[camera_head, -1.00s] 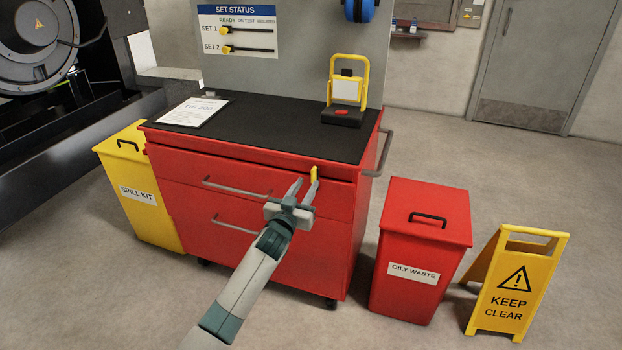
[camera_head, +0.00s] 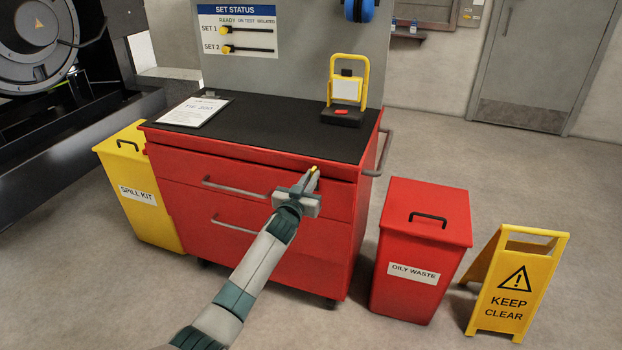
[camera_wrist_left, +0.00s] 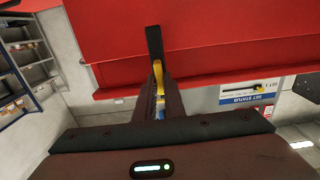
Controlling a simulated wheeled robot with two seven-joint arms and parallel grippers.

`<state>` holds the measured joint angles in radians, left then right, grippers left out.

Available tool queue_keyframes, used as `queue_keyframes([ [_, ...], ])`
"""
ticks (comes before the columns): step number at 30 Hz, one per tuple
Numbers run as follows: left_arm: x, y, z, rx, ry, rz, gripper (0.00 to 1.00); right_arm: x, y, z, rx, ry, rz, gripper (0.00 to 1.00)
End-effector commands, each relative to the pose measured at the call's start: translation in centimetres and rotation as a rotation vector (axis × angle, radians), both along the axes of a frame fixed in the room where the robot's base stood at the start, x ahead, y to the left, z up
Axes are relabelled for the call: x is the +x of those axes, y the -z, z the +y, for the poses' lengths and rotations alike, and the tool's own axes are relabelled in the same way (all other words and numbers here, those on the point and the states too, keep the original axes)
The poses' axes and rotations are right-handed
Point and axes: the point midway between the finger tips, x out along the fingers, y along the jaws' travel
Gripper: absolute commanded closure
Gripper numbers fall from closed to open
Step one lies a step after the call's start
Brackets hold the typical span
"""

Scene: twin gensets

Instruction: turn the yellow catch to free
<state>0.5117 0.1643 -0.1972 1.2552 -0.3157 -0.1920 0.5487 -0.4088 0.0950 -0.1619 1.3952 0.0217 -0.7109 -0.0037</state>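The yellow catch (camera_head: 314,169) is on the upper right front of the red cabinet (camera_head: 240,240). Only a small yellow tip of it shows in the head view. In the left wrist view the catch (camera_wrist_left: 158,72) lies between the fingertips, with a dark strip beyond it against the red front. My left gripper (camera_head: 312,181) is at the catch, its fingers close together on it; they also show in the left wrist view (camera_wrist_left: 158,88). My right gripper is in neither view.
A red oily waste bin (camera_head: 420,250) and a yellow keep clear sign (camera_head: 517,285) stand right of the cabinet. A yellow spill kit bin (camera_head: 140,190) stands at its left. A black base with a yellow frame (camera_head: 348,80) and a clipboard (camera_head: 195,112) are on top.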

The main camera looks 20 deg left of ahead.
Motion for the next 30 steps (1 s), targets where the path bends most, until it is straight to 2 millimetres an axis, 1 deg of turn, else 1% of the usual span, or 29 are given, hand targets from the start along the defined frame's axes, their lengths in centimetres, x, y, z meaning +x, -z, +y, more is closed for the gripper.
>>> queue_keyframes([
  [10,0.0,0.0,0.0,-0.019,0.0,0.001,1.0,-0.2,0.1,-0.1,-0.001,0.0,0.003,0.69],
  [17,0.0,-0.1,0.0,-0.099,0.001,0.003,1.0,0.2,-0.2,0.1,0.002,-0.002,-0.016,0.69],
  [23,0.0,0.0,0.1,-0.231,0.0,0.01,1.0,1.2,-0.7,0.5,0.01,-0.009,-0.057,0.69],
  [30,0.0,0.0,0.2,-0.444,-0.001,0.016,1.0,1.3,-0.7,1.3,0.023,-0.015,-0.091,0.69],
])
